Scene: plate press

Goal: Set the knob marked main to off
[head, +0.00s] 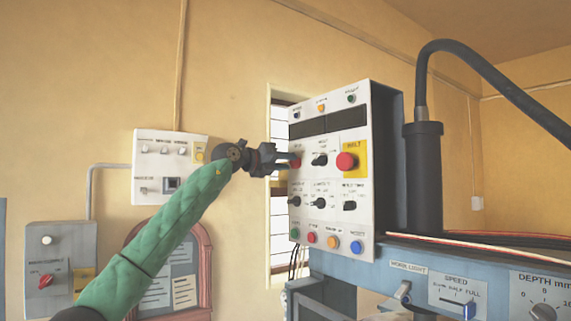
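The control box (331,215) faces me with several knobs and buttons, and their small labels are too blurred for me to pick out the word main. A red knob (295,163) sits at its upper left, partly hidden by my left gripper (291,160). The gripper's fingertips are at this knob, and I cannot tell whether they are closed on it. A black knob (319,159) is just right of it. Another red knob (46,281) is on a grey wall box at the lower left. My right gripper is out of view.
A big red button (346,161) on yellow is right of the knobs. More black knobs (319,202) and coloured buttons (333,242) lie below. A white switch panel (160,170) and a notice board (178,275) are on the wall behind my arm.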

